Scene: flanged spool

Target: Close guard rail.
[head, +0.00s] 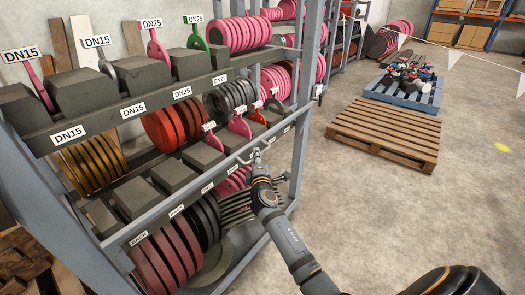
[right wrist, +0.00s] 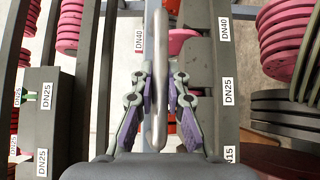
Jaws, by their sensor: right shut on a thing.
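A grey rail (head: 222,172) runs along the front of the lower shelf of the rack, with a thin metal handle (head: 243,159) near its right part. My right gripper (head: 257,154) reaches it from the front right. In the right wrist view, the gripper's purple pads (right wrist: 160,98) are shut on a pale grey bar of the handle (right wrist: 160,55), which stands between them. I cannot tell how the rail is latched. My left gripper is not in view.
The rack holds several pink, red and black flanged discs (head: 240,33) and dark blocks (head: 130,72). A rack upright (head: 308,80) stands right of my gripper. A wooden pallet (head: 385,132) and a blue pallet (head: 403,92) lie on the open floor to the right.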

